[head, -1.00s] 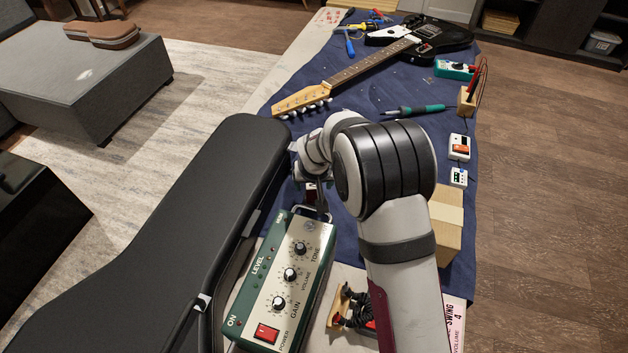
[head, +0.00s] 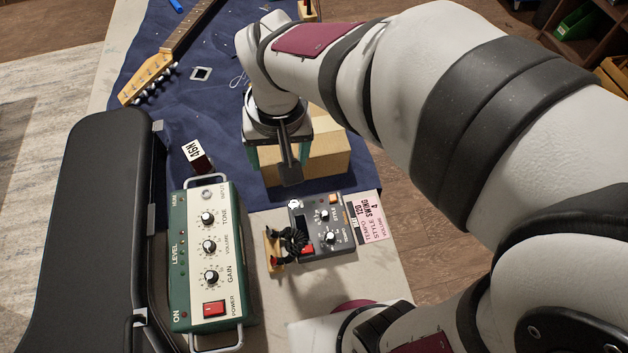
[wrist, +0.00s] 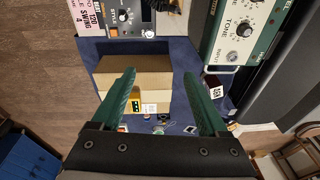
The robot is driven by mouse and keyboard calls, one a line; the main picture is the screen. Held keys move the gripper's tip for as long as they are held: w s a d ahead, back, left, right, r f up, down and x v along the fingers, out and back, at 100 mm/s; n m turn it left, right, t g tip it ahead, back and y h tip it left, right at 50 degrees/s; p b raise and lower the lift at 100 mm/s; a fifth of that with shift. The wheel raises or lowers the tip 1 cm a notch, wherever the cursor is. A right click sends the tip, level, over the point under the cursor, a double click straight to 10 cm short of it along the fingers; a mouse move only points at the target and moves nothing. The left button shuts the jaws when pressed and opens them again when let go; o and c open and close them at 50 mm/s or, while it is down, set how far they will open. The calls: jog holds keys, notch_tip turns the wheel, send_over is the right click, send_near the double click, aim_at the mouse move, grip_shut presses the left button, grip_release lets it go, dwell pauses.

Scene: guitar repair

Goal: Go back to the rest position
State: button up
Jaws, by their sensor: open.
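My gripper (wrist: 160,103) is open, with its two green fingers apart and nothing between them. In the head view my gripper (head: 283,150) hangs above the blue cloth (head: 215,125), in front of a cardboard box (head: 325,158). In the wrist view the box (wrist: 140,72) lies beyond the fingertips, and I cannot tell how close it is. My arm (head: 410,80) arches across the right side of the head view and hides much of the table there.
A green amplifier (head: 208,255) stands beside a black guitar case (head: 75,230) on the left. A dark pedal (head: 325,228) with a small figure (head: 288,245) is near the front. A small box (head: 196,157) and a guitar neck (head: 185,30) lie on the cloth.

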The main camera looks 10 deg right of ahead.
jog(key=s+d+m+g, duration=0.1)
jog(key=s+d+m, duration=0.1)
jog(key=s, duration=0.6)
jog(key=s+d+m+g+y, duration=0.1)
jog(key=s+d+m, duration=0.1)
jog(key=s, duration=0.6)
jog(key=shift+s+d+f+m, duration=0.15)
jog(key=shift+d+m, duration=0.25)
jog(key=shift+d, duration=0.05)
